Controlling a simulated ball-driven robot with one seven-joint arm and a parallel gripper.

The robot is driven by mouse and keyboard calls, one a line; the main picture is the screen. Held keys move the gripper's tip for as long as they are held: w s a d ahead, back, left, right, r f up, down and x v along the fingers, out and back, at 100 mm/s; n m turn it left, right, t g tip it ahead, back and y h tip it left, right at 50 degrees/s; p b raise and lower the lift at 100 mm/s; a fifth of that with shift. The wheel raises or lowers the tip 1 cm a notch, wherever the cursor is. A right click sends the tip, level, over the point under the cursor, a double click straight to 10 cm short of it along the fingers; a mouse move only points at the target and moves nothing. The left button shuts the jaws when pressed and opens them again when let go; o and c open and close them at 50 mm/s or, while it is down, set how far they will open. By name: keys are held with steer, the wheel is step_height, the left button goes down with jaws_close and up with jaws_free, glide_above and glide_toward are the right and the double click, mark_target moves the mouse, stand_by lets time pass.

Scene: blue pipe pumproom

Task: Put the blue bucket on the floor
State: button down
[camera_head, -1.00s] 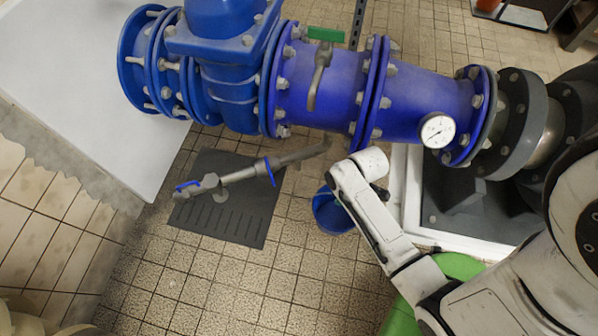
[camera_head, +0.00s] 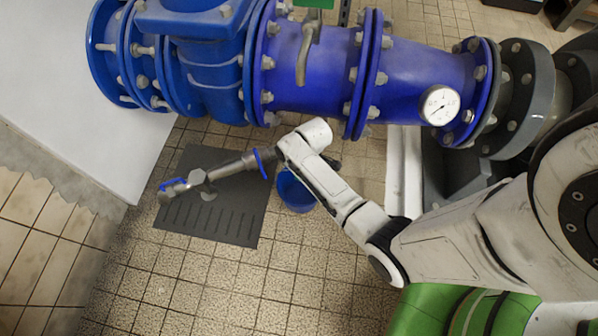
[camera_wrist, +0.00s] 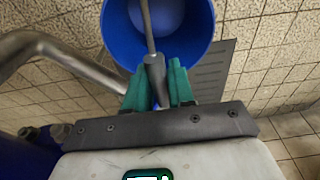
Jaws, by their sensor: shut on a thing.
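The blue bucket (camera_head: 298,190) shows in the head view beneath my white forearm, which covers part of it. In the wrist view the bucket (camera_wrist: 196,22) is seen from above, looking into its open top. A grey handle (camera_wrist: 148,30) runs across it to a grip (camera_wrist: 155,72) between my teal fingers. My gripper (camera_wrist: 158,80) is shut on this handle. In the head view the fingers are hidden behind the arm. How high the bucket hangs above the floor is hard to tell.
A grey valve pipe (camera_head: 205,182) stands left of the bucket over a dark mat (camera_head: 225,222). A large blue flanged pipe (camera_head: 310,75) with a gauge (camera_head: 440,105) runs behind. Tiled floor (camera_head: 270,285) in front is clear. A bent metal pipe (camera_wrist: 70,55) is close in the wrist view.

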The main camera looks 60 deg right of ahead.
steer(key=shift+w+f+b, duration=0.2)
steer(key=shift+f+b, duration=0.3)
steer(key=shift+f, duration=0.45)
steer(key=shift+w+f+b, duration=0.15)
steer(key=shift+f+b, duration=0.35)
steer(key=shift+f, duration=0.6)
steer(key=c, duration=1)
jaws_free()
steer(key=shift+o, duration=0.2)
steer(key=r+p, duration=0.2)
steer(key=r, duration=0.2)
steer(key=s+r+p, duration=0.1)
steer(key=r+p, duration=0.1)
steer(key=r, duration=0.2)
steer(key=r+p, duration=0.2)
steer(key=r, duration=0.2)
steer(key=shift+s+d, duration=0.3)
steer(key=s+a+r+m, duration=0.4)
steer(key=s+a+r, duration=0.8)
steer(key=r, duration=0.1)
steer(key=shift+s+r+g+h, duration=0.2)
steer(key=shift+r+g+h, duration=0.1)
steer(key=shift+r+h, duration=0.1)
